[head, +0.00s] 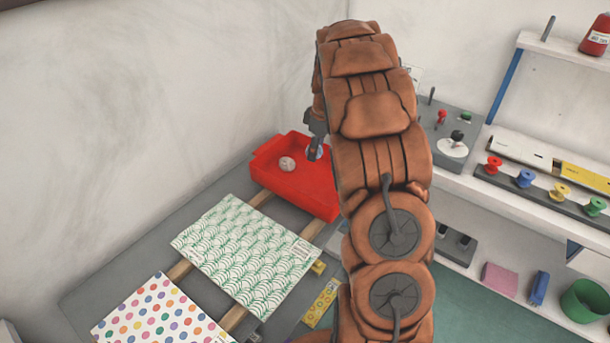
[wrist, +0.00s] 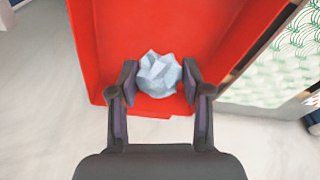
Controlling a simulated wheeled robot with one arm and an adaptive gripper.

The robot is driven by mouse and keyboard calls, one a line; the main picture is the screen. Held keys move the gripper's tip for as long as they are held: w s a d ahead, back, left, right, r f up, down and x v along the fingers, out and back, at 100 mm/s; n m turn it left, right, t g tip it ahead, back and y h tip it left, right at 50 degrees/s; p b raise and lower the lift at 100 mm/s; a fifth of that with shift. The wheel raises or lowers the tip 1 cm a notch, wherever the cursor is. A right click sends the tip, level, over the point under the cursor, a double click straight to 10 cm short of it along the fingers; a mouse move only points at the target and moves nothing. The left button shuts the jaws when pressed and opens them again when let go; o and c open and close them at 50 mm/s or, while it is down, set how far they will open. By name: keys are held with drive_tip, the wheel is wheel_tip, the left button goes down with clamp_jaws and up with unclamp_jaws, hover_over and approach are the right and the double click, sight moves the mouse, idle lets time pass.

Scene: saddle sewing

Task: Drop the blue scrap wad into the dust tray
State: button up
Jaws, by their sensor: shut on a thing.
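My gripper (head: 314,153) is above the red dust tray (head: 325,196), near its far rim in the head view. The wrist view shows my gripper (wrist: 159,86) shut on a crumpled, pale blue-grey scrap wad (wrist: 158,72), with one finger on each side. The tray's red floor (wrist: 165,20) and end wall lie behind and below it. In the head view the held wad is mostly hidden by the fingers. A separate whitish wad (head: 287,164) lies in the tray, left of my gripper; I cannot make it out in the wrist view.
A green-patterned fabric panel (head: 245,255) and a dotted panel (head: 158,315) lie beside the tray on the grey table. A shelf with coloured spools (head: 525,178) stands at the right. A white wall (head: 130,120) is behind the table.

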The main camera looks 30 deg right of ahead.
drive_tip(key=shift+s+f, duration=0.1)
drive_tip(key=shift+f, duration=1.9)
drive_tip(key=o, duration=0.8)
drive_tip(key=shift+r, duration=0.15)
drive_tip(key=r, duration=0.7)
drive_tip(key=s+d+r, duration=0.1)
drive_tip(key=r, duration=0.3)
drive_tip(key=shift+s, duration=0.1)
drive_tip(key=shift+s+r, duration=0.1)
drive_tip(key=shift+r, duration=0.25)
